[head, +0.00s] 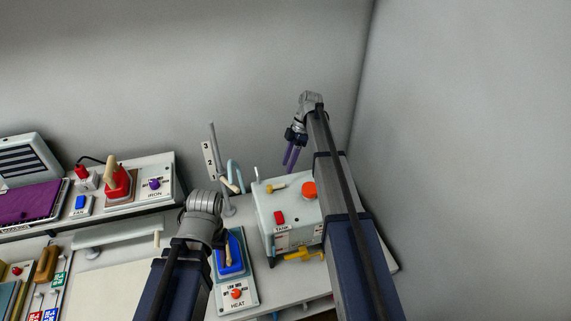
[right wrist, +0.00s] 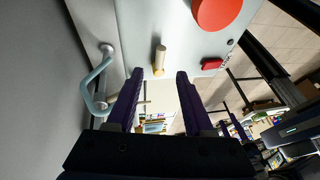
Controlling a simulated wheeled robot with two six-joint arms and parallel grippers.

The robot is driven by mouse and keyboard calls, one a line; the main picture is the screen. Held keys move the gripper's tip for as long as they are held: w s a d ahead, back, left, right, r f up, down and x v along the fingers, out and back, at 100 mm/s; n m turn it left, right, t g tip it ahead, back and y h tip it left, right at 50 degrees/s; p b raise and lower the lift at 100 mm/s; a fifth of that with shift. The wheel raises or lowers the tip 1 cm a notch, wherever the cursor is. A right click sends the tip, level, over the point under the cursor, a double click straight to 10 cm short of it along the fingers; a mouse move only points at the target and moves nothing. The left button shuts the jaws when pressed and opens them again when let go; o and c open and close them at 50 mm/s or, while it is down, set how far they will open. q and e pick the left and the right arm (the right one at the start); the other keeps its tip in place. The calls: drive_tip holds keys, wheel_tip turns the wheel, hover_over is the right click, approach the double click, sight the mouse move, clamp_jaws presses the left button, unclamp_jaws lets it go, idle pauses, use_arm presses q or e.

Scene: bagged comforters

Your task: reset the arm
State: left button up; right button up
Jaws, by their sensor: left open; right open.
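My right gripper (head: 291,155) has purple fingers hanging down behind the white TANK box (head: 284,225) in the head view. In the right wrist view, the fingers of this gripper (right wrist: 159,76) are apart with nothing held between them. A cream lever (right wrist: 159,60) on the TANK box shows beyond the gap between the tips, apart from them. My left arm reaches in at the lower middle of the head view, ending in a grey wrist joint. The left fingers are hidden behind that wrist.
A HEAT panel (head: 237,293) with a blue switch stands beside my left wrist. A post with a numbered plate (head: 209,160) stands behind it. The IRON panel (head: 154,184) with a red iron (head: 117,184) is on the left shelf. Grey walls close in behind and right.

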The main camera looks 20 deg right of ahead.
drive_tip(key=shift+r, duration=0.15)
idle(0.3)
drive_tip(key=s+a+m, duration=0.1)
drive_tip(key=s+m, duration=0.1)
drive_tip(key=s, duration=0.1)
drive_tip(key=s+a+f+m+h, duration=0.1)
drive_tip(key=s+a+m, duration=0.1)
drive_tip(key=s+m, duration=0.1)
drive_tip(key=s+a+m+t+h, duration=0.1)
drive_tip(key=s+m, duration=0.1)
drive_tip(key=s, duration=0.3)
drive_tip(key=shift+s+a+f+m, duration=0.15)
drive_tip(key=shift+a+f+m, duration=0.05)
drive_tip(key=shift+m, duration=0.2)
drive_tip(key=s+a+m+t+h, duration=0.2)
drive_tip(key=s+m, duration=0.8)
drive_tip(key=s, duration=0.2)
drive_tip(key=s+a+f+n+b, duration=0.2)
drive_tip(key=a+f+b, duration=0.3)
drive_tip(key=f+b, duration=0.3)
drive_tip(key=s+a+f+n+g+h+b, duration=0.1)
drive_tip(key=s+a+f+b, duration=0.2)
drive_tip(key=a+f+b, duration=0.3)
wheel_tip(320, 180, down, 3)
drive_tip(key=shift+r+n+h+b, duration=0.1)
drive_tip(key=shift+n+h+b, duration=0.25)
drive_tip(key=shift+b, duration=0.85)
drive_tip(key=shift+d, duration=0.1)
